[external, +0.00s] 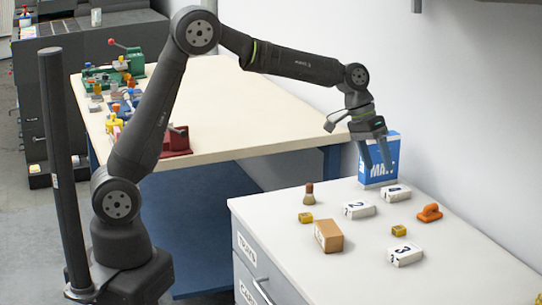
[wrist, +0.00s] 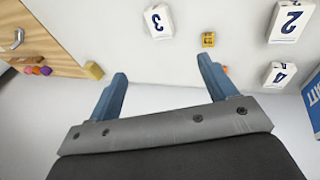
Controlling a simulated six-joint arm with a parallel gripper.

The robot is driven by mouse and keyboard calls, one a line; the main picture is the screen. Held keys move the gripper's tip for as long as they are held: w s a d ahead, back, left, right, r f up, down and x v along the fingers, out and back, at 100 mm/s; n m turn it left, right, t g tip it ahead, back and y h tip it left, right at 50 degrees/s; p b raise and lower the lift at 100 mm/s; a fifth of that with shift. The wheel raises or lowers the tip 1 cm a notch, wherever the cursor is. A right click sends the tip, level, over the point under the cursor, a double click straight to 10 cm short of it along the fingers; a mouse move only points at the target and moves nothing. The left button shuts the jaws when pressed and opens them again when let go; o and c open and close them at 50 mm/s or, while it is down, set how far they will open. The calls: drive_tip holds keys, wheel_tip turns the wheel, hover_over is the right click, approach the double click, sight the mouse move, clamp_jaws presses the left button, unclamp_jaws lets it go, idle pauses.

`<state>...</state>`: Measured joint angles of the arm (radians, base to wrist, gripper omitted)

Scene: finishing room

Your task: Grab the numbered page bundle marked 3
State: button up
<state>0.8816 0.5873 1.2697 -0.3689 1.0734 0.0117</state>
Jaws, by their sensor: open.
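The white page bundle marked 3 (external: 404,256) lies flat on the white counter, front right in the external view. It also shows at the top middle of the wrist view (wrist: 158,21), ahead of my fingers and apart from them. A bundle marked 2 (external: 358,209) and another marked 4 (wrist: 281,75) lie farther back on the counter; both show at the right in the wrist view. My gripper (external: 377,166) is open and empty. It hangs above the back of the counter, in front of the blue box in the external view. Its fingers (wrist: 162,66) point toward the counter.
A blue box (external: 379,160) stands at the counter's back. A cream workbench (external: 235,110) is behind; the wall (external: 480,120) borders the right.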

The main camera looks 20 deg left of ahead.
drive_tip(key=s+d+f+t+y, duration=0.1)
drive_tip(key=s+d+f+t, duration=0.35)
drive_tip(key=s, duration=0.35)
approach(410, 253)
drive_tip(key=x, duration=0.8)
drive_tip(key=shift+w+d+f, duration=0.1)
drive_tip(key=shift+d+f, duration=0.05)
drive_tip(key=shift+f, duration=0.2)
drive_tip(key=c, duration=1)
drive_tip(key=shift+c, duration=0.5)
drive_tip(key=shift+r, duration=0.15)
